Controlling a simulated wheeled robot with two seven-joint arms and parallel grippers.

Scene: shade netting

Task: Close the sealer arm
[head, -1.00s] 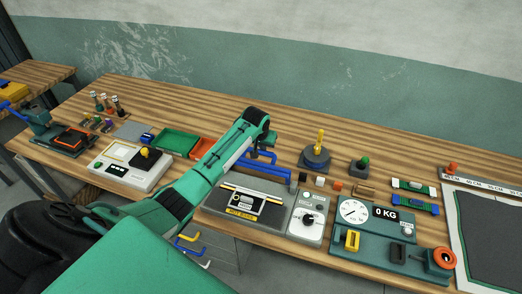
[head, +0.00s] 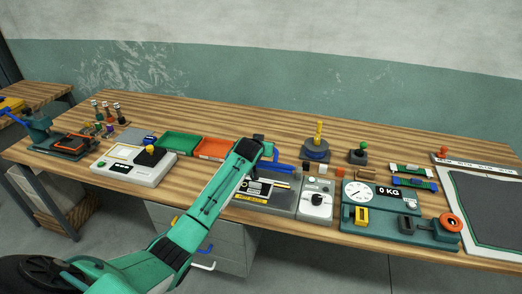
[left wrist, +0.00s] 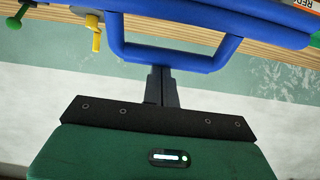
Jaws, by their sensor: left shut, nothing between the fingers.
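The sealer has a grey base (head: 282,203) with a yellow label and stands near the bench's front edge. Its blue arm (head: 287,167) shows behind the base, partly hidden by my left arm. In the left wrist view the arm's blue U-shaped handle (left wrist: 165,55) crosses the top. My left gripper (head: 262,150) is shut and empty over the sealer. In the left wrist view its fingertips (left wrist: 160,72) meet the handle's crossbar; I cannot tell whether they touch it. My right gripper is not in view.
A dial box (head: 316,205) and a scale (head: 375,232) stand right of the sealer. Green (head: 178,143) and orange (head: 213,149) trays lie left of it. The bench's back strip is clear.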

